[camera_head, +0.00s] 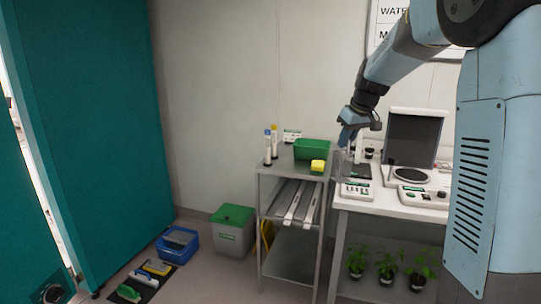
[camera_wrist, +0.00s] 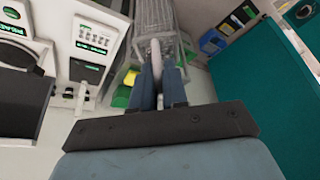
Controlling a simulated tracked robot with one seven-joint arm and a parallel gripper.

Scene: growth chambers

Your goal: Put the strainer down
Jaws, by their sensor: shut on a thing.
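My gripper (camera_head: 347,137) hangs over the left end of the white bench, near the metal cart. In the wrist view my gripper (camera_wrist: 161,76) has its fingers close together on a pale, narrow handle. I take this to be the strainer's handle (camera_wrist: 155,50). A greyish, see-through shape beyond it looks like the strainer's mesh, but it blends with the cart behind. In the head view the strainer is too small and faint to make out clearly below the fingers. I cannot tell whether it touches anything.
The metal cart (camera_head: 286,168) carries a green bin (camera_head: 312,149), a yellow sponge (camera_head: 318,166) and bottles. The white bench (camera_head: 385,207) holds a small panel device (camera_head: 356,190) and a dark-screened instrument (camera_head: 411,140). Potted plants (camera_head: 387,268) stand beneath. A lidded bin (camera_head: 233,229) is on the floor.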

